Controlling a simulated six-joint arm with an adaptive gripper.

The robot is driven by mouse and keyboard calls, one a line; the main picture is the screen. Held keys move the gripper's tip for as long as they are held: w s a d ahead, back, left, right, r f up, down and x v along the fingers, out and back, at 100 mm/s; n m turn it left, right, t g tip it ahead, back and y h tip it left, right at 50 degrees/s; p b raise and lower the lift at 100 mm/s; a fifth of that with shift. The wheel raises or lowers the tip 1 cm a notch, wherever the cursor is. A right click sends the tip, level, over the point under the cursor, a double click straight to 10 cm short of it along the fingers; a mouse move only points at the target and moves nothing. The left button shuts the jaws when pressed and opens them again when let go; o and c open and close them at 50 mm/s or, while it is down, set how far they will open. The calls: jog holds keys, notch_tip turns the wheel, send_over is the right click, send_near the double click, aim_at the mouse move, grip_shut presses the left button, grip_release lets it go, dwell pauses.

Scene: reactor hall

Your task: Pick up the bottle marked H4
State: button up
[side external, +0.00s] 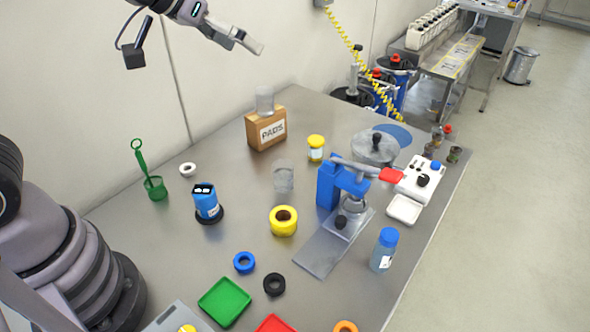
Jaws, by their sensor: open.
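A clear bottle with a blue cap (384,250) stands upright near the right edge of the steel table. It carries a small white label, too small to read. A yellow-lidded jar (316,149) with a label stands further back, and its marking is also unreadable. I cannot tell which one is marked H4. My gripper (250,42) is open and empty, high above the back left of the table, well apart from both.
A blue press (341,186) with a red-tipped lever stands left of the blue-capped bottle. A wooden PADS box (266,131), a steel pot (375,148), a blue canister (206,203) and a yellow ring (284,221) surround it. The front-left table holds a green tray (225,301).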

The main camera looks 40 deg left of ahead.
jog(key=w+d+f+t+h, duration=0.1)
jog(key=w+d+f, duration=0.45)
jog(key=d, duration=0.25)
jog(key=m+t+h, duration=0.1)
jog(key=t, duration=0.3)
send_over(383, 239)
jog(key=a, duration=0.5)
notch_tip(383, 239, down, 12)
jog(key=s+d+f+t, duration=0.1)
jog(key=f, duration=0.3)
jog(key=s+f+m+h, duration=0.1)
jog(key=s+f, duration=0.1)
jog(key=f, duration=0.3)
jog(key=s+d+f+m+t, duration=0.1)
jog(key=s+f, duration=0.1)
jog(key=f, duration=0.3)
jog(key=shift+s+d+f+t+h, duration=0.15)
jog(key=shift+d+t+h, duration=0.15)
jog(key=shift+d, duration=0.05)
jog(key=shift+w+d, duration=0.2)
jog(key=shift+w, duration=0.2)
jog(key=x, duration=0.6)
jog(key=shift+w+d+r, duration=0.1)
jog(key=shift+w+r, duration=0.1)
jog(key=shift+w, duration=0.05)
grip_shut()
